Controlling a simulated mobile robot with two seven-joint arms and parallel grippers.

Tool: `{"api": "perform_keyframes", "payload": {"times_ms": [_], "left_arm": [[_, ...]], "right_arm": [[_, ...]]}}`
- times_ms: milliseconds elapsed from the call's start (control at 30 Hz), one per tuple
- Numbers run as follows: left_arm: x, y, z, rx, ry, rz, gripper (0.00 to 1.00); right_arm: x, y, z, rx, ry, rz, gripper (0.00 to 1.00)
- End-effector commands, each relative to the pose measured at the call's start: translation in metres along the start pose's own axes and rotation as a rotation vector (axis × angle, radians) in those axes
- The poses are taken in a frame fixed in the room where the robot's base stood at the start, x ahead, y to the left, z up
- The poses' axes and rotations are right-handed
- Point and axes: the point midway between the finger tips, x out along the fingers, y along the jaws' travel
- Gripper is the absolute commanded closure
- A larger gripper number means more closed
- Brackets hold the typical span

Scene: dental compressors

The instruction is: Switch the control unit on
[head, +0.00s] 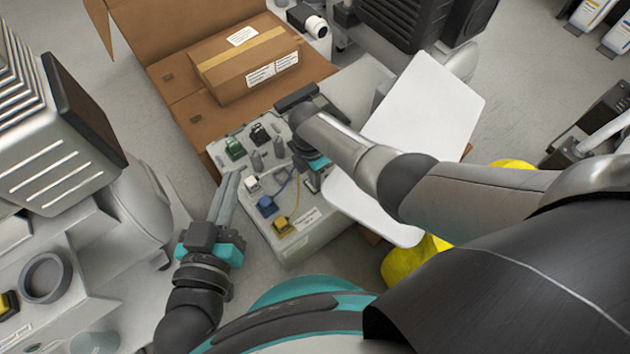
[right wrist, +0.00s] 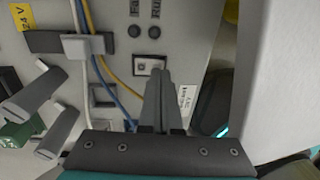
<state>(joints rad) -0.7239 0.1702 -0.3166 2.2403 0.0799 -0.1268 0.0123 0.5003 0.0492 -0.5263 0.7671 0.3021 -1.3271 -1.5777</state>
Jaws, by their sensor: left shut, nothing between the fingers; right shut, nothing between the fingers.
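The control unit (head: 300,245) is an open light grey box with several small parts and cables inside, in the middle of the head view. Its white lid (head: 430,110) stands open at the right. In the right wrist view, the shut, empty fingers of my right gripper (right wrist: 160,72) are at a small pale switch-like part (right wrist: 144,66) on the panel (right wrist: 190,50). Whether they touch cannot be told. In the head view the right arm largely hides that gripper. My left gripper (head: 230,178) is shut and empty beside the unit's left side.
A cardboard box (head: 245,65) lies in an open carton (head: 140,30) behind the unit. Compressors stand at the left (head: 60,140) and top (head: 405,20). A yellow object (head: 405,265) is under the lid. Blue and yellow cables (right wrist: 95,70) run left of the right fingers.

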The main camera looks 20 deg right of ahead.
Motion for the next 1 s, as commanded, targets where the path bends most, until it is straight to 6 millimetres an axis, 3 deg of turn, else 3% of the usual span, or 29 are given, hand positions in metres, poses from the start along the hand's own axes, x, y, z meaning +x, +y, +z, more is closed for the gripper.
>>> {"api": "perform_keyframes", "payload": {"times_ms": [433,1000], "left_arm": [[-0.0061,0.0094,-0.0063,-0.029,0.125,0.022,1.00],[-0.0020,0.0041,-0.0055,-0.011,0.052,0.009,1.00]], "right_arm": [[0.0098,0.0000,-0.0002,0.000,0.000,0.000,1.00],[0.0104,-0.0047,-0.0012,0.001,-0.001,0.009,1.00]]}}
